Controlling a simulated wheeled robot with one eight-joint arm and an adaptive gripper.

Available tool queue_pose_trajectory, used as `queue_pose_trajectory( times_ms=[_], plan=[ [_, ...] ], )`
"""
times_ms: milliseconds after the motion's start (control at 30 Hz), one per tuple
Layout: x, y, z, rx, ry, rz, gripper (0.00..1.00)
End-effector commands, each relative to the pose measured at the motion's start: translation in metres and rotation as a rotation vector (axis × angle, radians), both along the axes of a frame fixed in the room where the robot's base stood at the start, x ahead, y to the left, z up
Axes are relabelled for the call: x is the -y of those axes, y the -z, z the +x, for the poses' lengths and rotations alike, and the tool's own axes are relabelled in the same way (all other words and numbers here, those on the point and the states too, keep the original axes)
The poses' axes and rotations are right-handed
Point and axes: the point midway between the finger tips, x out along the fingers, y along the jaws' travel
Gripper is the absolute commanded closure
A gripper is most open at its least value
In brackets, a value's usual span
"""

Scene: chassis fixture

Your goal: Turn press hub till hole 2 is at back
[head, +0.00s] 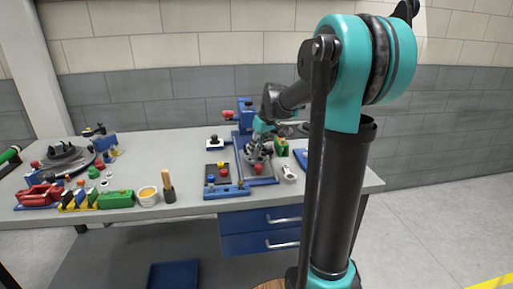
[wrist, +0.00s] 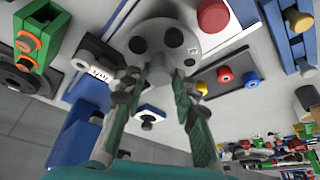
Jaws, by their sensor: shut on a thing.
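The press hub is a grey round part with several dark holes in its face; it fills the top middle of the wrist view (wrist: 156,52). In the head view the hub (head: 262,157) sits on the blue press fixture, partly covered by my gripper (head: 258,144). In the wrist view my gripper's two green fingers (wrist: 162,84) reach up to the hub on either side of its narrower middle part and are shut on it. I cannot read any hole numbers, so I cannot tell which hole is hole 2.
The blue fixture frame (head: 239,158) stands around the hub, with a red knob (head: 228,114). A dark tray (head: 217,173) with coloured pegs lies at its left. A green block (head: 281,147) stands close at the right. Several parts crowd the bench's left side.

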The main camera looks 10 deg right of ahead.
Motion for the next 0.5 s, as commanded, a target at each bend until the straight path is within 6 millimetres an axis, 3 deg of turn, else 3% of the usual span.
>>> queue_pose_trajectory(
  times_ms=[500],
  plan=[
    [-0.0041, -0.0002, -0.001, 0.001, 0.483, -0.001, 1.0]
  ],
)
